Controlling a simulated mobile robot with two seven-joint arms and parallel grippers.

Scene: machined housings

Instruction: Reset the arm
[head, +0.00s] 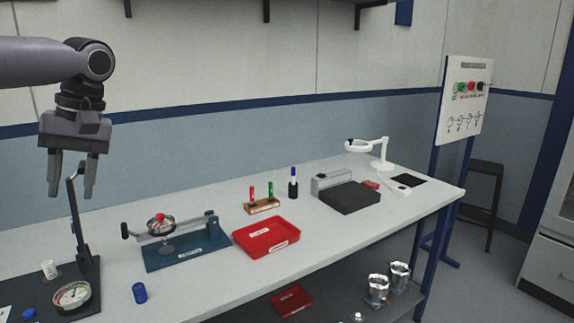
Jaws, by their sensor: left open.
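My left gripper (73,176) hangs from my left arm at the upper left in the head view. Its two fingers point down and are apart, with nothing between them. It is in the air above the left part of the workbench (215,293), in front of the wall, and close in the picture to the top of a dark upright stand (75,210). My right gripper is not in view.
On the bench are a blue-based fixture (187,250), a red tray (266,238), a wooden marker holder (262,206), a black block (349,197) and a white arm-like device (380,153). A round gauge (72,296) and blue cap (139,293) sit at the left. Metal housings (377,288) stand on the lower shelf.

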